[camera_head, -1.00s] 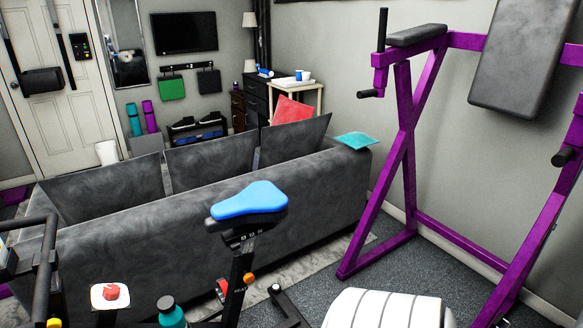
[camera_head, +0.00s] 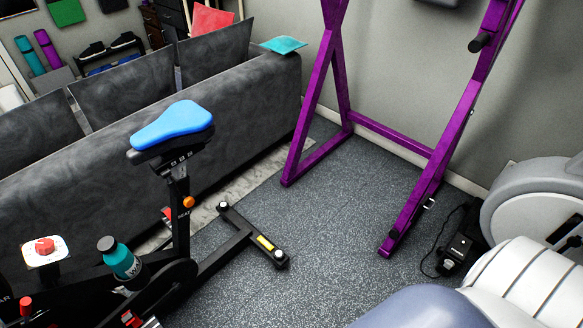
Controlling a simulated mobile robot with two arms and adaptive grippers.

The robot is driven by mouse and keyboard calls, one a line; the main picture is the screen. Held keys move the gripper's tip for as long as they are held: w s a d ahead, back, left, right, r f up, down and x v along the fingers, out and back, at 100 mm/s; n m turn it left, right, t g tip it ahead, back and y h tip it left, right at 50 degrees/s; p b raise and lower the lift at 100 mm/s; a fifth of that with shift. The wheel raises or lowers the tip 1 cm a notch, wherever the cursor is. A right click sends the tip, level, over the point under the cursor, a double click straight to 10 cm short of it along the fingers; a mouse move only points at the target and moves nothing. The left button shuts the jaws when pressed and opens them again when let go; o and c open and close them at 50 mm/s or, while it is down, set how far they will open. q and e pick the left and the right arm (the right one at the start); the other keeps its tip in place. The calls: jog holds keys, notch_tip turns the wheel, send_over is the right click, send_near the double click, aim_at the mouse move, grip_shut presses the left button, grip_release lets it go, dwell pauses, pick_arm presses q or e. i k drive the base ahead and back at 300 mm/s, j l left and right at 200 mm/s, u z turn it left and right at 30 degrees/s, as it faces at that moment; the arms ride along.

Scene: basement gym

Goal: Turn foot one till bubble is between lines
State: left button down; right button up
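An exercise bike with a blue seat (camera_head: 172,124) stands at left, beside the back of a grey sofa. Its black floor bar (camera_head: 240,226) carries a small yellow level strip (camera_head: 265,243); the bubble and lines are too small to make out. A foot with a pale round top (camera_head: 223,205) is at the bar's far end. Another foot (camera_head: 281,258) is at its near right end. I cannot tell which is foot one. Neither of my grippers shows in this view.
A purple frame (camera_head: 408,214) stands on the speckled floor at right. A small black device (camera_head: 458,247) with a cord lies near the wall. Open floor (camera_head: 335,235) lies between bar and frame. Pale rounded forms fill the lower right.

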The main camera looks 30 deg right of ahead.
aim_at(279, 254)
jog(key=z, duration=0.8)
